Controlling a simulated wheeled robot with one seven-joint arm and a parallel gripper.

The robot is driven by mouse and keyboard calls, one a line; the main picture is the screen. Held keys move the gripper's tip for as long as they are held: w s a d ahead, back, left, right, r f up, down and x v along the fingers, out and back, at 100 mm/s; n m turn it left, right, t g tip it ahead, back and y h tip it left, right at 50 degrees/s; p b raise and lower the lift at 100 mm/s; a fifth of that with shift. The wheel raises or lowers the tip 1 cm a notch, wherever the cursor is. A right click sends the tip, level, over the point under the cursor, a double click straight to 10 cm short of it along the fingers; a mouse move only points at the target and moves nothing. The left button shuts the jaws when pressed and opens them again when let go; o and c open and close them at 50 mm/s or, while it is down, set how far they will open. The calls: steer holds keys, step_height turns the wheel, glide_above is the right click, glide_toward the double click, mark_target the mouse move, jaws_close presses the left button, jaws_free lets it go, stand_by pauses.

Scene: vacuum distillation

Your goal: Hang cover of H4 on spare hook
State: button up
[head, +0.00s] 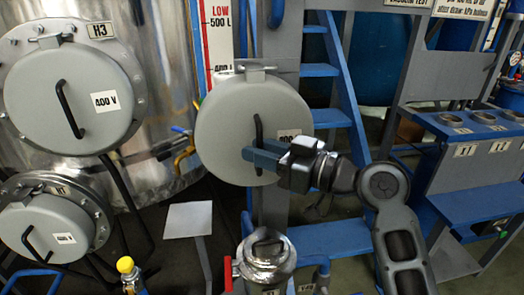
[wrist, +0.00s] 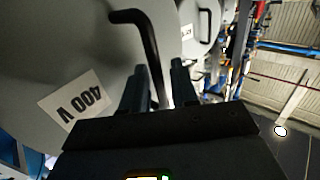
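A round grey cover (head: 225,125) with a black bar handle (head: 258,130) and a partly hidden white label (head: 288,137) is at the middle of the head view, upright in front of a grey post. A small metal bracket (head: 257,69) shows at its top edge; I cannot tell whether the cover hangs on it. My gripper (head: 262,158) is at the handle from the right. In the wrist view the handle (wrist: 152,50) runs between my two fingers (wrist: 160,88), which look closed around it. The cover (wrist: 50,50) fills the left there, its label reading 400 V.
A cover (head: 35,100) marked H3 and a smaller cover (head: 60,228) sit on the steel tank at left. A metal vessel (head: 267,260) stands below my gripper. Blue steps (head: 322,70) rise behind, and a blue rack (head: 470,165) stands at right.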

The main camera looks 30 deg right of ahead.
steer(key=shift+o, duration=1.4)
steer(key=shift+f, duration=0.1)
steer(key=b+v, duration=0.1)
steer(key=v, duration=0.7)
steer(key=s+a+f+m+h+p, duration=0.1)
steer(key=s+f+m+h+p, duration=0.1)
steer(key=s+f+m+h, duration=0.85)
steer(key=s+a+r+n+p, duration=0.1)
steer(key=s+n, duration=0.3)
steer(key=s, duration=1.9)
steer(key=shift+s+a+y+p, duration=0.3)
steer(key=shift+a+y+p, duration=0.05)
steer(key=shift+a+p, duration=0.45)
